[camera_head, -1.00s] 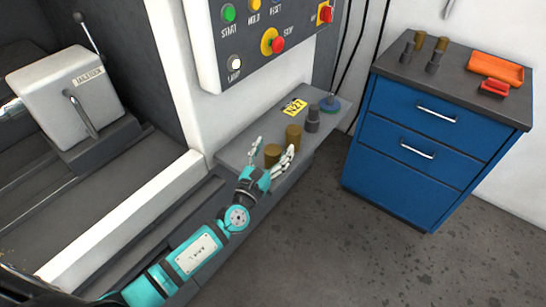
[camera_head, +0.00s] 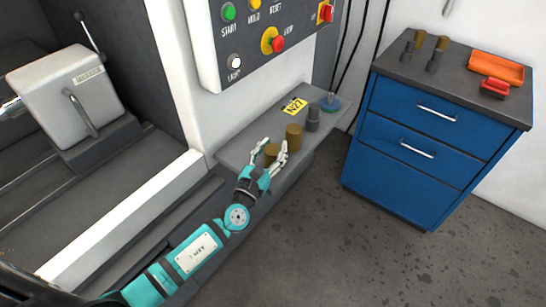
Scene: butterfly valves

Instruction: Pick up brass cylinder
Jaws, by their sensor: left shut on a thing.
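A brass cylinder (camera_head: 271,152) stands on the grey ledge (camera_head: 240,141) below the control panel. My left gripper (camera_head: 271,150) is around it, with a white finger on each side, shut on it. The fingers and palm hide part of its sides and base. A second, taller brass cylinder (camera_head: 293,136) stands just beyond, close to the right finger. My right gripper is not in view.
A dark grey cylinder (camera_head: 313,118) and a yellow N27 tag (camera_head: 294,106) are farther along the ledge. The control panel (camera_head: 262,45) overhangs the ledge. A blue drawer cabinet (camera_head: 425,140) at right holds several cylinders and an orange tray (camera_head: 496,68).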

